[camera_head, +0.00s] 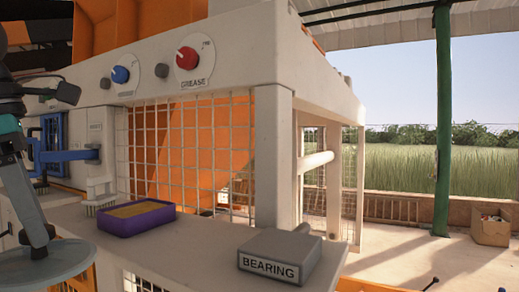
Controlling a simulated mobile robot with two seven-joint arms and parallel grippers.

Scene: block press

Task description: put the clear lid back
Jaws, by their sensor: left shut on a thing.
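My left gripper (38,247) comes down at the left edge, its dark fingertips shut on the middle of a round, see-through grey disc, the clear lid (66,262). The lid is held roughly level at the bottom left, in front of the pale machine ledge, and its left part is cut off by the picture edge. Whether it touches anything below cannot be told. The opening it fits is not clearly visible. My right gripper is not in view.
A purple tray (113,226) with a yellow-brown filling stands on the ledge (190,245), right of the lid. A grey box labelled BEARING (270,270) sits farther right. A wire grid (190,150) and a panel with blue (120,75) and red (187,58) knobs rise behind.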

